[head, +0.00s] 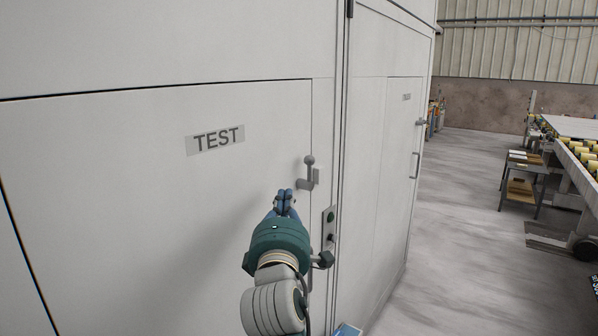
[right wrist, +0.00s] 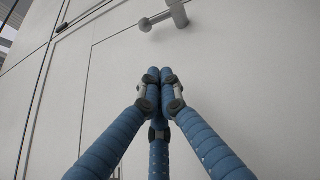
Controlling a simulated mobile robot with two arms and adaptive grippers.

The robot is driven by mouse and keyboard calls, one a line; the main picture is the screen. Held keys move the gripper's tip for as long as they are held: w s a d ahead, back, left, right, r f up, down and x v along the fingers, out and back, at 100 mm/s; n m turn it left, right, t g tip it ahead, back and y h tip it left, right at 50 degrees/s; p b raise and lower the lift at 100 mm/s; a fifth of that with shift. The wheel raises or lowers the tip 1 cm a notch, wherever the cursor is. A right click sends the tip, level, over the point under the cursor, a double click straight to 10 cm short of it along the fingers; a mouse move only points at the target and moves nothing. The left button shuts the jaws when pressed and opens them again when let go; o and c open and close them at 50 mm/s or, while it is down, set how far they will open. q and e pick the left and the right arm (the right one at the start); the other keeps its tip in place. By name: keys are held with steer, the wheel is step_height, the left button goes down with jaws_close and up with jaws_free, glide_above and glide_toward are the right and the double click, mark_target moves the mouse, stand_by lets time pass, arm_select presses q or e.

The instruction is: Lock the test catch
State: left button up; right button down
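The test catch (head: 308,174) is a small grey lever at the right edge of the panel marked TEST (head: 215,139). Its arm points up and ends in a round knob. In the right wrist view the catch (right wrist: 165,18) shows at the top, beyond my fingertips. My right gripper (head: 285,198) is in front of the panel, below and left of the catch and apart from it. Its blue fingers are together at the tips with nothing between them, as the right wrist view (right wrist: 160,75) also shows. My left gripper is not in view.
A small switch plate (head: 329,228) with a dark knob sits just right of my right wrist. A door (head: 385,150) with a handle (head: 414,165) is further right. A roller table (head: 575,140) and a small cart (head: 523,180) stand far right. The floor between is clear.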

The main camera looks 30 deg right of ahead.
steer(key=p+x, duration=0.3)
steer(key=x, duration=0.7)
steer(key=shift+d+r, duration=0.1)
steer(key=shift+r, duration=0.05)
steer(key=d+p, duration=0.1)
steer(key=d, duration=0.2)
steer(key=shift+w+d+r+p, duration=0.15)
steer(key=shift+w+d+p, duration=0.05)
steer(key=shift+p, duration=0.2)
steer(key=shift+a, duration=0.1)
